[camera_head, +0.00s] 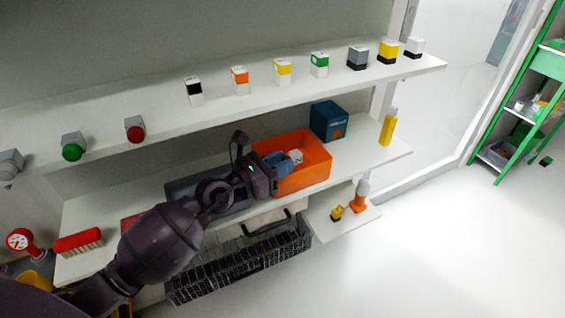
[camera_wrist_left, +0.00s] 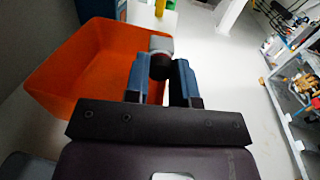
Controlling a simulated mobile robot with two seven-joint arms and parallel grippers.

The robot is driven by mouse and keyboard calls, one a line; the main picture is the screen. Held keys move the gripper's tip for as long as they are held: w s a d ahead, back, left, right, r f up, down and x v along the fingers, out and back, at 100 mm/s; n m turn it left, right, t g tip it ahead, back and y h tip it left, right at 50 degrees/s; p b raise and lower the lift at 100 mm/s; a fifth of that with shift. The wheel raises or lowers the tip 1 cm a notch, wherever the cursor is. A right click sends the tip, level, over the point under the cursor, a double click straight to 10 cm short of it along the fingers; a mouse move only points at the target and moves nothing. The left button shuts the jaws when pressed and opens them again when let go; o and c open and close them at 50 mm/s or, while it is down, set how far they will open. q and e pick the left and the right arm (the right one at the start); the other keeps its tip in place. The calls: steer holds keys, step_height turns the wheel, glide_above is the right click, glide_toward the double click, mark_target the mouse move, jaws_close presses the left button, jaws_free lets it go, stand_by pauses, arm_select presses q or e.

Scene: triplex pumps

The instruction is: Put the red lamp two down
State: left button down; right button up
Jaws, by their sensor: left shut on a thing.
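My left gripper (camera_head: 285,165) reaches over the orange bin (camera_head: 313,178) on the middle shelf. It is shut on a small lamp-like piece (camera_head: 296,156) with a light grey housing. A red lamp (camera_head: 135,130) with a grey housing stands on the upper shelf. My right gripper is not in view.
The upper shelf also holds a green lamp (camera_head: 72,150), a grey-white one (camera_head: 9,165) and several small coloured blocks (camera_head: 282,71). A blue box (camera_head: 328,121) stands behind the bin, a yellow bottle (camera_head: 388,127) to its right. A red brush (camera_head: 78,242) lies left.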

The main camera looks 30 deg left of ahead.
arm_select(q)
steer(key=shift+f, duration=0.3)
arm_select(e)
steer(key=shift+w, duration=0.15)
arm_select(q)
steer(key=shift+f, duration=0.15)
steer(key=c, duration=1)
jaws_free()
steer(key=shift+o, duration=0.2)
steer(key=shift+r, duration=0.25)
steer(key=b+v, duration=0.1)
steer(key=v, duration=1.1)
steer(key=shift+r+b, duration=0.3)
steer(key=shift+r, duration=0.15)
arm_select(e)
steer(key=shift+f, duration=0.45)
